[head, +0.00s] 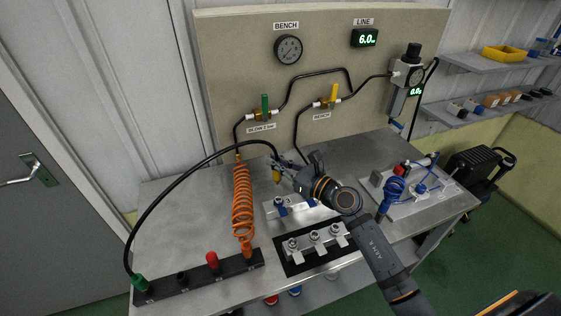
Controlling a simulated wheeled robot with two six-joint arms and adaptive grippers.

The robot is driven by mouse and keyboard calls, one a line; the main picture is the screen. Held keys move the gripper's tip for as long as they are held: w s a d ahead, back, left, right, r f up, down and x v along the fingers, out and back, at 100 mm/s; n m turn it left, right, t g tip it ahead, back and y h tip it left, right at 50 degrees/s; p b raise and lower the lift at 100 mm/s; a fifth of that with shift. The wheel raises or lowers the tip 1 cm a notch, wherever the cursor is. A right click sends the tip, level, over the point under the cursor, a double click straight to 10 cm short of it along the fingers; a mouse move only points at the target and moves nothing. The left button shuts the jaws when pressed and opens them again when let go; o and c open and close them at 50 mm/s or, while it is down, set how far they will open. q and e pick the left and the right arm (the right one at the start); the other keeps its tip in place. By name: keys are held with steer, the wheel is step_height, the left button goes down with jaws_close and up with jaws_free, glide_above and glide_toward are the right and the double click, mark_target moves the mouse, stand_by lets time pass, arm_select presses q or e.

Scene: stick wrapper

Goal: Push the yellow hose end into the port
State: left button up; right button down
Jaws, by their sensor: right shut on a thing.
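A black hose (185,170) arches from a green-collared socket (140,283) on a dark strip up to my right gripper (281,163). The gripper is shut on the hose close to its yellow end (276,177), which hangs pointing down above the bench. Below it is a light metal block (298,208) with blue-ringed fittings (281,203); which opening is the port is too small to tell. The yellow end is above the block and appears apart from it. My right wrist hides part of the block. My left gripper is not in view.
An orange coiled hose (242,205) hangs left of the gripper. A black plate with several metal fittings (315,238) lies in front. A blue-tubed assembly (425,188) sits at right. The panel behind carries a gauge (288,49) and valves. The bench's left part is clear beneath the hose.

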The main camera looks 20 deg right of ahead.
mark_target(278, 176)
steer(key=shift+d+f, duration=0.2)
steer(key=shift+f, duration=0.1)
steer(key=shift+f+b, duration=0.3)
steer(key=shift+b, duration=0.2)
step_height(278, 176, down, 4)
steer(key=b, duration=0.3)
steer(key=shift+r, duration=0.25)
steer(key=shift+f+b, duration=0.65)
steer(key=shift+r, duration=0.1)
steer(key=shift+f+b, duration=1.25)
steer(key=shift+f, duration=0.4)
